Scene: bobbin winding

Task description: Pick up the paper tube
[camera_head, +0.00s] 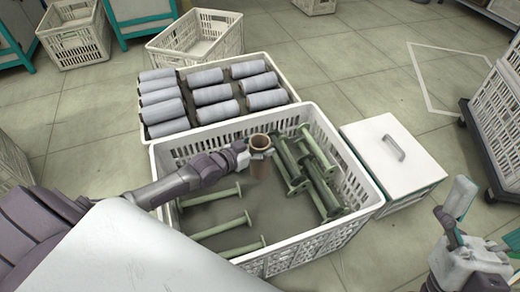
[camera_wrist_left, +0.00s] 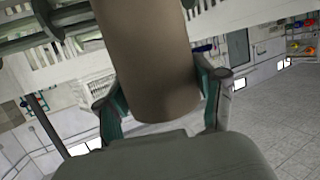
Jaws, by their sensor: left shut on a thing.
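The brown paper tube (camera_head: 261,160) stands upright over the crate of green bobbins in the head view, in the grip of my left gripper (camera_head: 258,152). The left wrist view shows the tube (camera_wrist_left: 150,60) large between the two green-padded fingers of the left gripper (camera_wrist_left: 163,108), which is shut on it. The tube's lower part shows below the fingers in the head view. My right gripper (camera_head: 456,225) is at the lower right, outside the crate, and I cannot tell how far its fingers are apart.
The white crate (camera_head: 300,250) holds several green bobbins (camera_head: 318,185), piled on its right and spread on its left. Behind it a second crate (camera_head: 285,75) holds grey wound spools (camera_head: 210,95). A white lidded box (camera_head: 390,150) stands to the right. A dark wheeled cart (camera_head: 485,150) is further right.

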